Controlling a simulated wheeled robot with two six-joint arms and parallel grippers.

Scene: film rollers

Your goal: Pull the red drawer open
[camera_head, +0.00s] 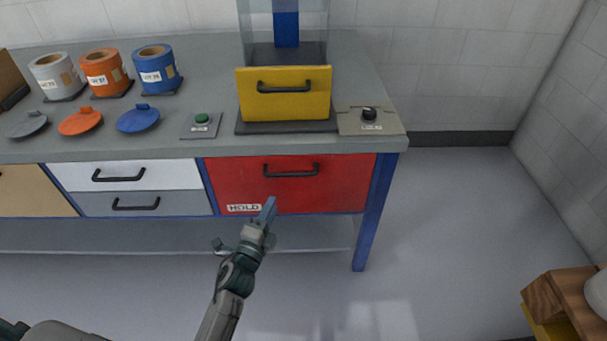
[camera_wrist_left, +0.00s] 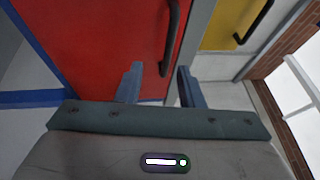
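The red drawer (camera_head: 340,190) sits closed in the bench front, with a black bar handle (camera_head: 291,172) near its top and a HOLD label at lower left. My left gripper (camera_head: 269,208) is in front of the drawer's lower part, below the handle. In the left wrist view, its two fingers (camera_wrist_left: 160,85) stand apart with nothing gripped. There the red drawer (camera_wrist_left: 90,40) fills much of the upper left, and the end of its handle (camera_wrist_left: 172,35) shows in line with the gap between the fingers. My right gripper is not in view.
A yellow-fronted bin (camera_head: 285,105) stands on the bench above the drawer, beside a plate with a black knob (camera_head: 369,114). White (camera_head: 125,173) and grey (camera_head: 135,205) drawers lie to the left. A blue bench leg (camera_head: 372,225) stands right.

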